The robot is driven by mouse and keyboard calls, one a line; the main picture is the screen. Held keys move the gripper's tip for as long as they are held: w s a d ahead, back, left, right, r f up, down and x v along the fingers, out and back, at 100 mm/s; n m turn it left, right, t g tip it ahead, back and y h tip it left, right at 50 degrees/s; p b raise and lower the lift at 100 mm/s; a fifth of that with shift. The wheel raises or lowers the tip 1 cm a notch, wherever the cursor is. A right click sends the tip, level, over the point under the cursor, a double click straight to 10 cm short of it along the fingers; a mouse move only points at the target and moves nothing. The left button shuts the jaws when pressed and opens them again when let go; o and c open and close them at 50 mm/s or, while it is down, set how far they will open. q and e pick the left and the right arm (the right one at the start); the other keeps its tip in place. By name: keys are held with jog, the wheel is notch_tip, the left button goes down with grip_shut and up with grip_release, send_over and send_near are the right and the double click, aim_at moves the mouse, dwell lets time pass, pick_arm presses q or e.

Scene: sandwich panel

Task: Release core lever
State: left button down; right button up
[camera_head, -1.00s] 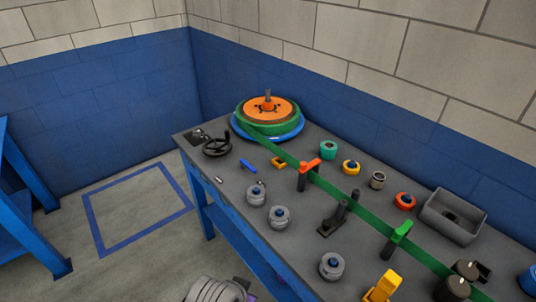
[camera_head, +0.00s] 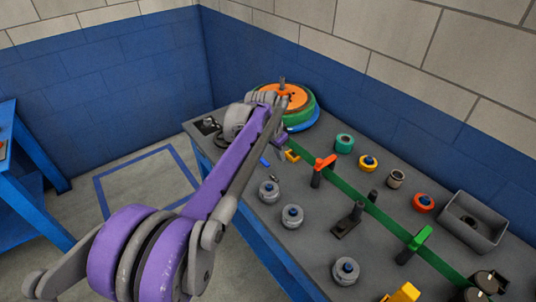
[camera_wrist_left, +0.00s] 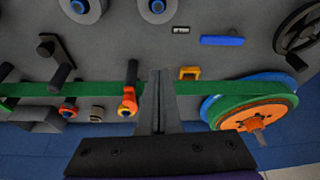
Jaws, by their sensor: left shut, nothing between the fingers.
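The reel (camera_head: 307,112) is an orange disc on a green roll with a blue disc beneath, at the far end of the workbench. A short grey post or lever (camera_head: 282,82) stands at its centre; it also shows in the left wrist view (camera_wrist_left: 259,136). I cannot tell whether this is the core lever. My left gripper (camera_wrist_left: 158,74) is shut and empty, between the orange-red handle (camera_wrist_left: 128,100) and the reel in the left wrist view. My purple left arm hides part of the reel in the head view. My right gripper is not in view.
A green strap (camera_head: 380,215) runs from the reel along the bench, past the orange-red (camera_head: 324,162) and green (camera_head: 420,238) handles. A black handwheel (camera_wrist_left: 298,30), a blue bar (camera_wrist_left: 222,40) and a yellow bracket (camera_wrist_left: 190,73) lie nearby. A grey bin (camera_head: 490,234) stands at the right.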

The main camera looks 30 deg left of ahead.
pick_arm(q)
jog(key=w+a+f+m, duration=0.1)
jog(key=w+a+f, duration=0.1)
jog(key=w+a, duration=0.7)
jog(key=shift+f+m+h+p, duration=0.2)
jog(key=shift+m+h+p, duration=0.1)
jog(key=shift+p, duration=0.1)
jog(key=x, duration=0.9)
jog(key=shift+d+f, duration=0.1)
jog(key=shift+f, duration=0.05)
jog(key=s, duration=0.1)
jog(key=s+a, duration=0.1)
jog(key=shift+s+f, duration=0.3)
jog(key=shift+f, duration=0.05)
jog(key=shift+s+a, duration=0.2)
jog(key=shift+s, duration=0.35)
